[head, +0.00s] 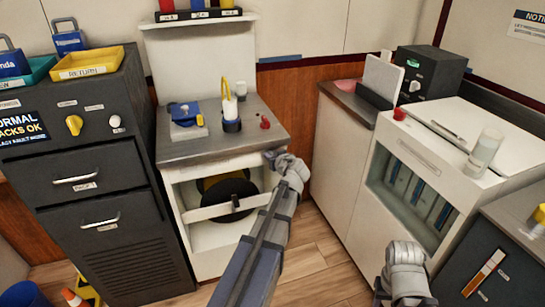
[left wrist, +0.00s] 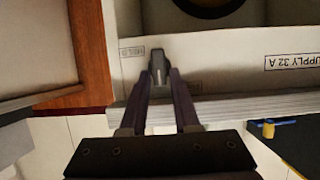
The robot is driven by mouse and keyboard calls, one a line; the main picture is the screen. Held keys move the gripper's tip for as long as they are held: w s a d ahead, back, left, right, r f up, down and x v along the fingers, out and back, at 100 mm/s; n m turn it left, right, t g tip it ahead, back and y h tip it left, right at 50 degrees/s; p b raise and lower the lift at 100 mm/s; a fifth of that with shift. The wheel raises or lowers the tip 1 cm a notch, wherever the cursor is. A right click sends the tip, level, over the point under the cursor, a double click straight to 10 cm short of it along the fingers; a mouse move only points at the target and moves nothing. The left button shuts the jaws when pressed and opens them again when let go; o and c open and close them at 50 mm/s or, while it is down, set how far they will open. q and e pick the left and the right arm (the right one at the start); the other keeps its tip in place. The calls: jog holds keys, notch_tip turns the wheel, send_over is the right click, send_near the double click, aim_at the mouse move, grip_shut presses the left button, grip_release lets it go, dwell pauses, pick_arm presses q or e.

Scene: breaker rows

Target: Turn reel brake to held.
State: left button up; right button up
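The reel brake appears as a small grey lever (left wrist: 158,64) on a pale panel in the left wrist view, beside a label that seems to read HOLD. In the head view my left arm hides it. My left gripper (left wrist: 160,82) has its fingers apart, one on each side of the lever. Contact with the lever is not clear. In the head view my left gripper (head: 272,158) is at the right front of the white reel cabinet (head: 188,222), which holds a black and yellow reel (head: 228,190). My right gripper (head: 406,280) is low at the right, away from the cabinet; its fingers are unclear.
A dark drawer cabinet (head: 100,215) stands left with a yellow return tray (head: 88,62) on top. A white glass-fronted unit (head: 410,190) stands right. Wooden floor (head: 315,250) lies between.

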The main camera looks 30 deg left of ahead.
pick_arm(q)
grip_shut()
jog(key=shift+w, duration=0.1)
dwell(0.3)
jog(key=shift+w+d+f+m+g+y+b, duration=0.25)
jog(key=shift+m+g+y+b, duration=0.3)
jog(key=shift+m+y+b, duration=1.05)
jog(key=shift+w+d+f+m+g+y+b, duration=0.15)
jog(key=shift+f+m+g+y+b, duration=0.4)
jog(key=shift+m+b, duration=1.8)
jog(key=shift+w+d+f+m+g+y+b, duration=0.25)
jog(key=shift+m+g+y+b, duration=0.35)
jog(key=shift+m+y+b, duration=1.45)
jog(key=shift+a+r+m+h+p, duration=0.1)
jog(key=shift+r+m+h+p, duration=0.05)
jog(key=shift+m+h+p, duration=0.55)
